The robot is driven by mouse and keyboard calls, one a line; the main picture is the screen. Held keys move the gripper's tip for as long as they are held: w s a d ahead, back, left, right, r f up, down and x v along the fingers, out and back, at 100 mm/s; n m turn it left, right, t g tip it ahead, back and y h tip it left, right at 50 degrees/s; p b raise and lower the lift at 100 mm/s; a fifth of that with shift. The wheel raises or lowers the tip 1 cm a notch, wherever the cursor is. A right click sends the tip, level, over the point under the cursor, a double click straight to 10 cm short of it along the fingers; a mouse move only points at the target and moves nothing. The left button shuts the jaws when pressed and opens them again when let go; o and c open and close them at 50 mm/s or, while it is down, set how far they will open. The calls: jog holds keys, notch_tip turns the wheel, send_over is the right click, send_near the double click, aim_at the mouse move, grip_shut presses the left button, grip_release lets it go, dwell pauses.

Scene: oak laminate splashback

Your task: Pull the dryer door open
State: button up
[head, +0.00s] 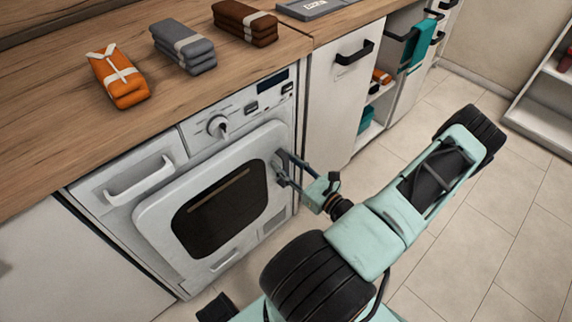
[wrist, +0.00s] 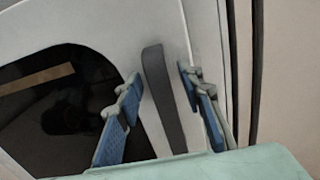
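The dryer door (head: 158,222) is a white rounded panel with a dark window, on the front of the white dryer under the wooden counter. It looks flush or nearly so; I cannot tell whether it is slightly ajar. Its dark grey upright handle (wrist: 165,100) is near the door's right edge, and my gripper mostly hides it in the head view. My gripper (head: 281,168) is at that edge. In the wrist view my gripper (wrist: 159,76) is open, with one blue-padded finger on each side of the handle and gaps visible on both sides.
A control knob (head: 218,126) and a drawer handle (head: 140,181) are above the door. Folded orange (head: 118,78), grey (head: 184,47) and brown (head: 245,23) cloths lie on the counter (head: 60,140). A white cabinet (head: 338,95) stands to the right. Tiled floor (head: 475,240) is clear.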

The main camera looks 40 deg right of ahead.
grip_shut()
dwell(0.3)
jog(key=shift+s, duration=0.1)
